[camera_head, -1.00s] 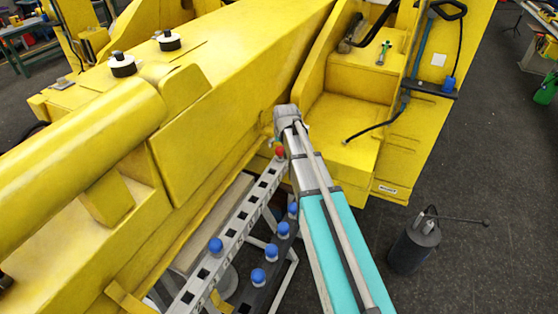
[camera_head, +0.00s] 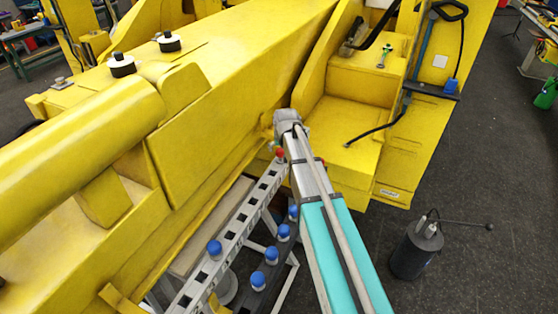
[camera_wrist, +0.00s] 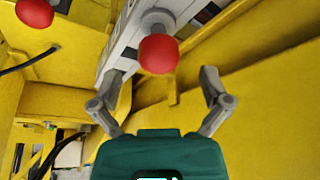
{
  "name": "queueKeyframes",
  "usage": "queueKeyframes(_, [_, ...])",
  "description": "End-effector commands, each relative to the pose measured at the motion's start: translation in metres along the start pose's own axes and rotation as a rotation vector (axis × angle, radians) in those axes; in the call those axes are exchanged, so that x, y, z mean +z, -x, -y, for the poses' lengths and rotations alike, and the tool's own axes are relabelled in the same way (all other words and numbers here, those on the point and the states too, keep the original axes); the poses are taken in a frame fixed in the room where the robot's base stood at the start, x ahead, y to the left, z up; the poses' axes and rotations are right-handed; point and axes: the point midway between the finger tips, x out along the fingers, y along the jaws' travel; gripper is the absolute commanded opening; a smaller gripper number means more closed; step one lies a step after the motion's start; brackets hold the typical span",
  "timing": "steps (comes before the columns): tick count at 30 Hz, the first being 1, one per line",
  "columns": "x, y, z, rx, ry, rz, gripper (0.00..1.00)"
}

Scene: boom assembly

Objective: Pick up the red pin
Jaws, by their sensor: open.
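A round red pin head (camera_wrist: 158,53) is in the upper middle of the wrist view, at the end of a pale perforated rail. My gripper (camera_wrist: 160,78) is open and empty, with one finger on each side below the red head; I cannot tell whether either touches it. A second red pin head (camera_wrist: 34,12) is at the upper left. In the head view one red pin head (camera_head: 280,152) shows beside the end of my arm, at the rail's far end. My gripper's fingers are hidden there.
The perforated rail (camera_head: 232,240) and a dark rail beside it carry several blue-headed pins (camera_head: 271,253). A large yellow boom (camera_head: 215,110) stands close on the left, and a yellow stepped body (camera_head: 360,85) lies beyond. A dark cylinder (camera_head: 415,250) stands on open floor at right.

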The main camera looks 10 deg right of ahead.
Motion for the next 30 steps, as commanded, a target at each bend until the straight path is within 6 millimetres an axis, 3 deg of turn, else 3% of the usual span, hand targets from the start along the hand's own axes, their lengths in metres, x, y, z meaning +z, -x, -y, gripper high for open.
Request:
queueKeyframes(3, [-0.001,-0.015,-0.001,0.0,0.0,0.0,0.97])
queueKeyframes(12, [-0.001,-0.034,-0.002,0.0,-0.001,0.0,0.97])
queueKeyframes(30, [-0.002,-0.035,-0.002,0.001,-0.002,0.0,0.97])
